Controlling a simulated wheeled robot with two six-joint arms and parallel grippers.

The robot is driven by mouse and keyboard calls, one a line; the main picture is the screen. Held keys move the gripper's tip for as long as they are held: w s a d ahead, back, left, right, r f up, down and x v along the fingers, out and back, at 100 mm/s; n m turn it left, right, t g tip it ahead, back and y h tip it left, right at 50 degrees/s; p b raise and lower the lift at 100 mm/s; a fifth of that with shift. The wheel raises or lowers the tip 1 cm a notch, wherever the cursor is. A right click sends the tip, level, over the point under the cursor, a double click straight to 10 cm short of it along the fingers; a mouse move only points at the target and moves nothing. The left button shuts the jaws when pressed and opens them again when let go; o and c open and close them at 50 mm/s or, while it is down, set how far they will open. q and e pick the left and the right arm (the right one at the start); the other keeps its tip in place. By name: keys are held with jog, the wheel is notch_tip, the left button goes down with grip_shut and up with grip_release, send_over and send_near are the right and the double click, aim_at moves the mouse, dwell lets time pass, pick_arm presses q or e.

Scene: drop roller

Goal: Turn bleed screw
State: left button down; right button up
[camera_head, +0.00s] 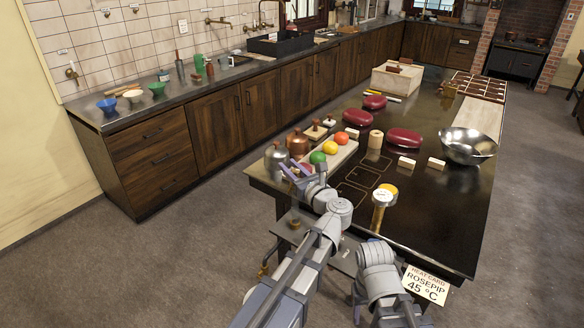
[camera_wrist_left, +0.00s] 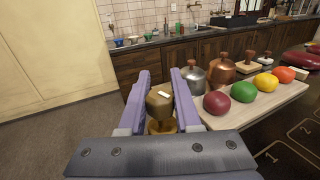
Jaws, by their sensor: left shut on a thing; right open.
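My left gripper (camera_head: 300,174) is at the near left corner of the dark table. In the left wrist view, its two purple fingers (camera_wrist_left: 160,92) stand either side of a brass-brown knob with a pale mark on top (camera_wrist_left: 159,106) and are shut on it. The knob looks like the bleed screw; a brass part shows just below it. The rest of its mount is hidden by the gripper. In the head view the knob is hidden. My right arm shows at the bottom of the head view, but its fingers are not visible.
A board (camera_head: 337,158) with coloured balls, a steel pot (camera_head: 275,157) and a copper pot (camera_head: 298,142) stand close by. A brass gauge (camera_head: 383,197) stands on the table (camera_head: 430,225). Floor left of the table is clear.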

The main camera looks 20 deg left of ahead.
pick_arm(q)
jog(key=shift+n+g+y, duration=0.5)
jog(key=shift+g, duration=0.1)
jog(key=shift+a, duration=0.1)
jog(key=c, duration=0.6)
grip_release()
jog(key=shift+s, duration=0.1)
